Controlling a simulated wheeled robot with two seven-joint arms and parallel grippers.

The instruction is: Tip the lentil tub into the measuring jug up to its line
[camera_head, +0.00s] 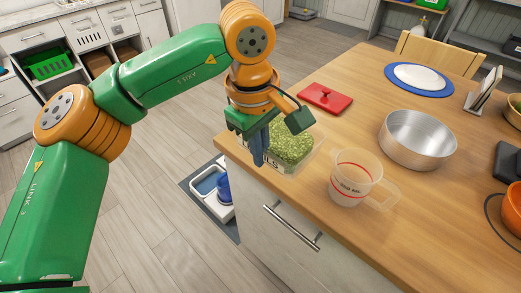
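The lentil tub (291,149) is a clear, open container filled with green lentils, near the front left edge of the wooden counter. My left gripper (268,140) points down at the tub's left side and overlaps it. One dark finger shows in front of the tub's wall; whether the fingers close on the wall is hidden. The measuring jug (349,187) is clear, with red markings and a handle on its right. It stands upright to the right of the tub, apart from it, and looks empty. My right gripper is out of view.
A red lid (325,97) lies behind the tub. A steel bowl (417,139) stands right of the jug, with a white plate on a blue mat (419,79) behind it. An orange object (511,211) is at the right edge. The wooden counter (390,235) is bare in front of the jug.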

